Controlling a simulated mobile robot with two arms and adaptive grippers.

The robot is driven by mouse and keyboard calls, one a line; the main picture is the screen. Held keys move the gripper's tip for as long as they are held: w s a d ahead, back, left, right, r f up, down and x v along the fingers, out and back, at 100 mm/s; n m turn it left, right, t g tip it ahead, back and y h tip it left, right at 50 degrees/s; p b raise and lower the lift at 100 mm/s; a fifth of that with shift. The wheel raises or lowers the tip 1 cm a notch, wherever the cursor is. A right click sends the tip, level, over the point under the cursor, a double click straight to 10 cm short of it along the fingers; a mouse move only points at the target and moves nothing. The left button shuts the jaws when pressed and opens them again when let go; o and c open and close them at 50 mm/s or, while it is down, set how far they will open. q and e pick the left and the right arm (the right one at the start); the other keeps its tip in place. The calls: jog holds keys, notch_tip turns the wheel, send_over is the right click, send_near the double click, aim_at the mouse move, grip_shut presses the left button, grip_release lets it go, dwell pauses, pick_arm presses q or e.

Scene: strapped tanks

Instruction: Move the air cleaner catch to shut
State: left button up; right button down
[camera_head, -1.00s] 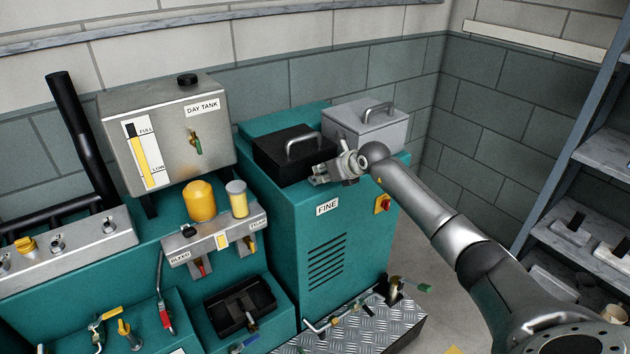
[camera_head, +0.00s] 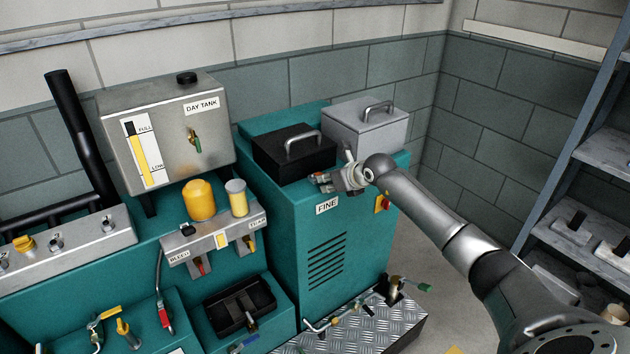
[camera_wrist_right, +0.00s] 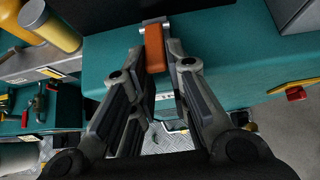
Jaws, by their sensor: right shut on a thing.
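The air cleaner looks to be the black box (camera_head: 283,158) with a grey handle on top of the teal cabinet. In the right wrist view its dark underside or front fills the top edge. The catch, an orange-red lever (camera_wrist_right: 155,50) on a small metal bracket, sits at the box's front edge and points down toward my gripper. My right gripper (camera_wrist_right: 157,58) is shut on the catch, with one finger on each side of it. In the head view my right gripper (camera_head: 322,181) is at the cabinet's top front edge, mostly covering the catch. My left gripper is not in view.
A light grey box (camera_head: 366,125) with a handle stands right of the black box. A red and yellow switch (camera_head: 382,204) is on the cabinet below my wrist. The "FINE" label (camera_head: 327,205) is just under the gripper. A day tank (camera_head: 168,135) stands left.

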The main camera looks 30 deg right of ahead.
jog(key=shift+s+f, duration=0.25)
jog(key=shift+f, duration=0.3)
jog(key=shift+s+f+b, duration=0.15)
jog(key=shift+f+b, duration=0.25)
jog(key=shift+f, duration=0.1)
jog(key=c, duration=1.3)
grip_release()
jog(key=shift+r, duration=0.2)
jog(key=shift+r, duration=0.15)
jog(key=p+v, duration=0.5)
jog(key=v, duration=0.1)
jog(key=shift+s+r, duration=0.25)
jog(key=shift+r, duration=0.05)
